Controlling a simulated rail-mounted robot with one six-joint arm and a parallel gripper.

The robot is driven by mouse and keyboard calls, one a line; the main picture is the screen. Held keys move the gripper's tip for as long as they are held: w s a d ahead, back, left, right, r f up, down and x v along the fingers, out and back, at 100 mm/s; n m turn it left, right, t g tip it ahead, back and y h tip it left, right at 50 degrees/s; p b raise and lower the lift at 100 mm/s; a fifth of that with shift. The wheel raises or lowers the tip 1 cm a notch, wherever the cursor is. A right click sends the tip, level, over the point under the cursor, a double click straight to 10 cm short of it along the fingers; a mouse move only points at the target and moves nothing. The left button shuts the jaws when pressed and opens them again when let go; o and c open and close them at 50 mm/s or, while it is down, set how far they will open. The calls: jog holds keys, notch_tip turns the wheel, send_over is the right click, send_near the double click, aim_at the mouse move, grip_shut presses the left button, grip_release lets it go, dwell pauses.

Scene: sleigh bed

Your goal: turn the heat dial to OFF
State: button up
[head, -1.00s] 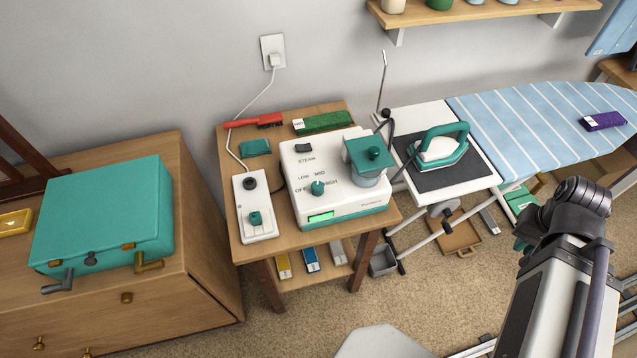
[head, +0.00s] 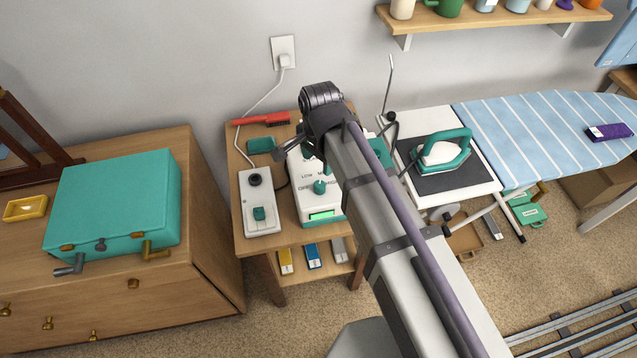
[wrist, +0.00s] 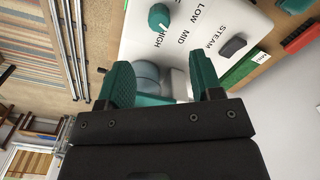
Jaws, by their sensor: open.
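The heat dial (head: 320,187) is a small teal knob on the sloped front of the white steam station (head: 306,208), with OFF, LOW, MID and HIGH printed around it. In the head view my arm hides the station's right part and most of the gripper.
A grey-blue tank (wrist: 148,80) shows beyond my fingers. A white switch box (head: 259,205) stands left of the station. A red object (head: 263,120) lies behind. The iron (head: 442,150) rests on its dark pad to the right. The wall is close behind the table.

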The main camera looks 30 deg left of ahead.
aim_at(320, 184)
notch_tip(320, 184, down, 11)
jog(key=b, duration=1)
jog(key=shift+w+b, duration=0.1)
jog(key=shift+b, duration=0.2)
jog(key=shift+d+r, duration=0.1)
jog(key=shift+r, duration=0.05)
jog(key=shift+c, duration=0.4)
jog(key=c, duration=0.9)
jog(key=shift+o, duration=0.2)
